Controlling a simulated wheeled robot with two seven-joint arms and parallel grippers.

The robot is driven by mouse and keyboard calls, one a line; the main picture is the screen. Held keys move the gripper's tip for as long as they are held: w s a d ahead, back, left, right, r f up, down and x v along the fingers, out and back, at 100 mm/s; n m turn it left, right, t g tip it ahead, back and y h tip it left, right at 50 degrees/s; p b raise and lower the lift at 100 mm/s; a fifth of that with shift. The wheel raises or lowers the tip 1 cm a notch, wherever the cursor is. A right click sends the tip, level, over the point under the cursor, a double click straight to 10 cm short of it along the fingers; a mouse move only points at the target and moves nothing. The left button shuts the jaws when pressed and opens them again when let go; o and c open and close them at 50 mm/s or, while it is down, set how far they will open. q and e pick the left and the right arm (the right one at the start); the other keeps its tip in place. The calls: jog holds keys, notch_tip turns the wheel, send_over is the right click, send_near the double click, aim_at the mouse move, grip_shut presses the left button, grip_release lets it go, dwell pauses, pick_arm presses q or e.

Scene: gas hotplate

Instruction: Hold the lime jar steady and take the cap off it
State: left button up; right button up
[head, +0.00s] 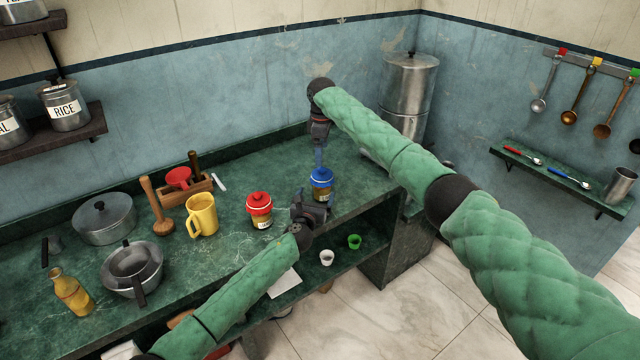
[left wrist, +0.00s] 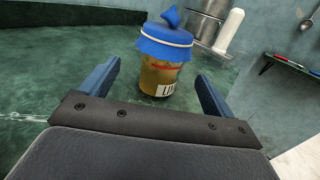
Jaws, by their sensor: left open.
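The lime jar (head: 321,186) stands upright near the counter's front edge, with a blue cloth-like cap on it. In the left wrist view the jar (left wrist: 161,78) shows a yellowish body and a partly visible label starting "LI". My left gripper (head: 316,205) is open at the near side of the jar. In the wrist view its two blue fingers lie either side of the jar's line, with the jar just ahead of the tips. My right gripper (head: 320,155) points down above the cap; its finger gap is not clear.
A jar with a red cap (head: 260,210) stands close to the left of the lime jar. A yellow mug (head: 202,215), a wooden pestle (head: 155,207) and pots are further left. A tall steel container (head: 408,82) stands behind right. White and green cups sit on the shelf below.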

aim_at(320, 189)
pick_arm(q)
jog(key=shift+w+d, duration=0.3)
pick_arm(e)
jog(key=shift+d, duration=0.15)
pick_arm(q)
jog(key=x, duration=0.5)
jog(key=shift+w, duration=0.3)
jog(key=shift+w+d, duration=0.2)
jog(key=shift+w, duration=0.4)
